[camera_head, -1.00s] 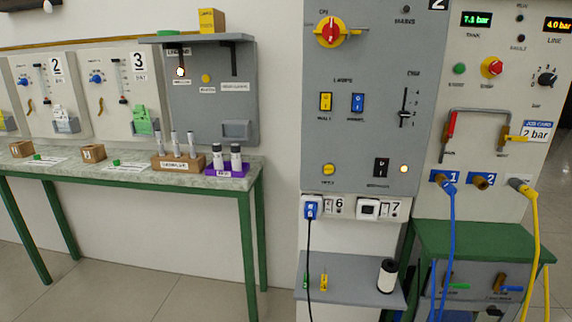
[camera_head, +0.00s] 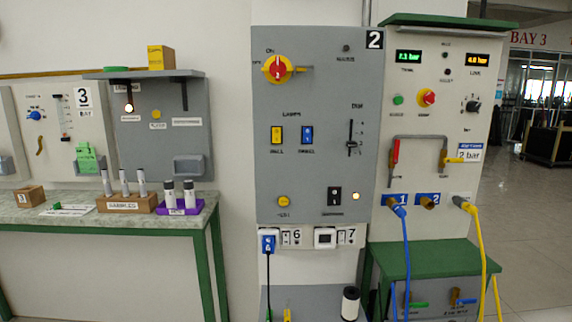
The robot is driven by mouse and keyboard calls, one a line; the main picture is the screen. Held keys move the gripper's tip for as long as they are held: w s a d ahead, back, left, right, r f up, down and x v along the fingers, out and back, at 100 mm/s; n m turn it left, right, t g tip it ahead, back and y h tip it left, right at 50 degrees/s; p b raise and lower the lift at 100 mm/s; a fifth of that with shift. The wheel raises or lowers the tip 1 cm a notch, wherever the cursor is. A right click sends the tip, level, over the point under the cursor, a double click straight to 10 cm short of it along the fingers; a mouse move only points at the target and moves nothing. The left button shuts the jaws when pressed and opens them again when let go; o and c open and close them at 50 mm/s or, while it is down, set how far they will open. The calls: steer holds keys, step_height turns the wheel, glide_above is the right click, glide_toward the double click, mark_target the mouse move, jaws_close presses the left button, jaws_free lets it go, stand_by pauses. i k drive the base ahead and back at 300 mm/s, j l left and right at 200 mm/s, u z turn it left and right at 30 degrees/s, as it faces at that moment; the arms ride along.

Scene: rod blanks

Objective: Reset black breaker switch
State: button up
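The black breaker switch (camera_head: 334,197) is a dark rocker with a pale middle, low on the grey panel (camera_head: 300,100) marked 2. A small label sits under it, too blurred to read surely. A lit yellowish-white lamp (camera_head: 356,196) is just right of it. I cannot tell the switch's position at this size. My gripper is not in view.
The same panel has a red and yellow rotary switch (camera_head: 278,69), yellow and blue lamp switches, a slider (camera_head: 350,138) and a yellow button (camera_head: 283,201). Sockets (camera_head: 325,237) and a grey shelf are below. A green stand (camera_head: 430,258) with hoses is right; a workbench (camera_head: 60,215) is left.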

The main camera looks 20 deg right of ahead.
mark_target(334, 192)
steer(key=i+j, duration=0.25)
steer(key=i, duration=0.2)
steer(key=i+j+z, duration=0.1)
steer(key=i, duration=0.35)
steer(key=j, duration=0.1)
